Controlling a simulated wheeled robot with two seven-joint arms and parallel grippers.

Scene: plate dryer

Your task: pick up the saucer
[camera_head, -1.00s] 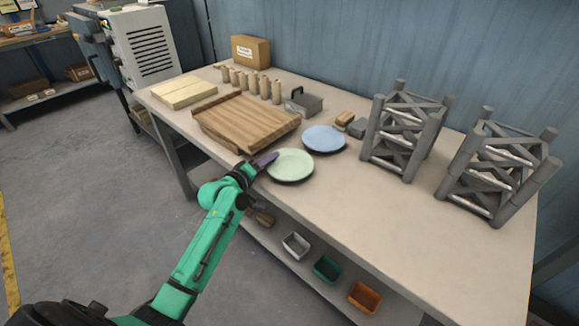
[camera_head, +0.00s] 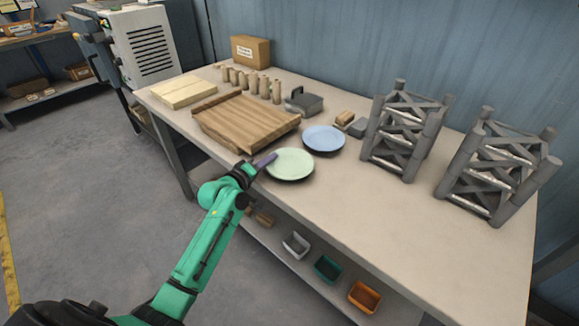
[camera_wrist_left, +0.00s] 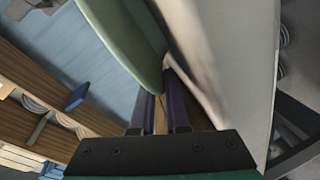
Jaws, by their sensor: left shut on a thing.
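A pale green saucer (camera_head: 290,165) lies near the front edge of the table, and a light blue plate (camera_head: 324,139) lies just behind it to the right. My left gripper (camera_head: 264,160) is at the green saucer's left rim, with its purple fingers shut on that rim. In the left wrist view the green saucer (camera_wrist_left: 122,40) stands edge-on at the fingertips (camera_wrist_left: 166,88). I cannot tell whether the saucer is clear of the tabletop. My right gripper is not in view.
A wooden board (camera_head: 245,122) lies left of the plates. Two grey racks (camera_head: 398,135) (camera_head: 497,172) stand on the right. A grey metal box (camera_head: 304,103) and several wooden pegs (camera_head: 253,84) are behind. Bins (camera_head: 328,268) sit on the lower shelf. The table's front right is clear.

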